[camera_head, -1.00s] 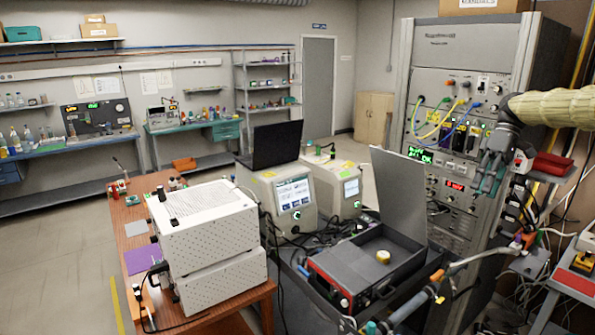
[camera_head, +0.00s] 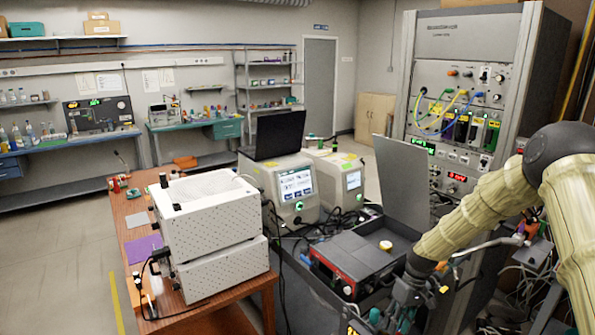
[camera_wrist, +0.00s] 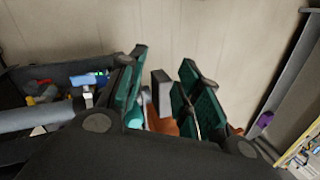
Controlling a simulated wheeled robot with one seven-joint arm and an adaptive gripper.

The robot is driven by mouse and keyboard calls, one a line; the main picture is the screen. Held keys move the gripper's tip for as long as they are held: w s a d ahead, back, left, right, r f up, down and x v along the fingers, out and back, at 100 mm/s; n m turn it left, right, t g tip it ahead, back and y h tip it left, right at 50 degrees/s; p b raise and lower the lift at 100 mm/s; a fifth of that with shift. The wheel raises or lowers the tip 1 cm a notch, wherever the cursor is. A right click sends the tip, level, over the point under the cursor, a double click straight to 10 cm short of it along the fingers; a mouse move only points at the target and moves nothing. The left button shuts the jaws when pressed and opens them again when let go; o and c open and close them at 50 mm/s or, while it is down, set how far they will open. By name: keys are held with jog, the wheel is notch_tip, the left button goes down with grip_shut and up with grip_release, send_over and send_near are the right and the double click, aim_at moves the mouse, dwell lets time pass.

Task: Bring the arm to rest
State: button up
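My arm (camera_head: 480,215), in a pale padded sleeve, bends at a dark joint on the right side of the head view and slopes down and left. My gripper (camera_head: 398,308) hangs low at the bottom of the head view, in front of the black open case; its fingertips are hard to make out there. In the wrist view my gripper (camera_wrist: 163,75) shows two dark green fingers apart with a gap between them. A small grey block-shaped thing shows in that gap, and I cannot tell how near it is. Nothing appears held.
The black case (camera_head: 345,262) with a raised grey lid (camera_head: 398,185) stands just beyond my gripper. A tall instrument rack (camera_head: 455,100) with cables stands behind my arm. White perforated boxes (camera_head: 215,225) sit on a wooden table at left. The floor at far left is clear.

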jog(key=s+a+f+m+t+h+b, duration=0.1)
jog(key=s+a+f+b, duration=0.15)
jog(key=s+f, duration=0.75)
jog(key=s+a+f+m+b, duration=0.1)
jog(key=s+a+f, duration=0.3)
jog(key=s+f, duration=0.55)
jog(key=s+f+m+h+b, duration=0.1)
jog(key=s+f+b, duration=0.1)
jog(key=s, duration=1.1)
jog(key=s+f+m+t+h+b, duration=0.1)
jog(key=s+f, duration=0.3)
jog(key=s, duration=1)
jog(key=shift+s+f+b, duration=0.2)
jog(key=shift+f+b, duration=0.05)
jog(key=shift+b, duration=0.5)
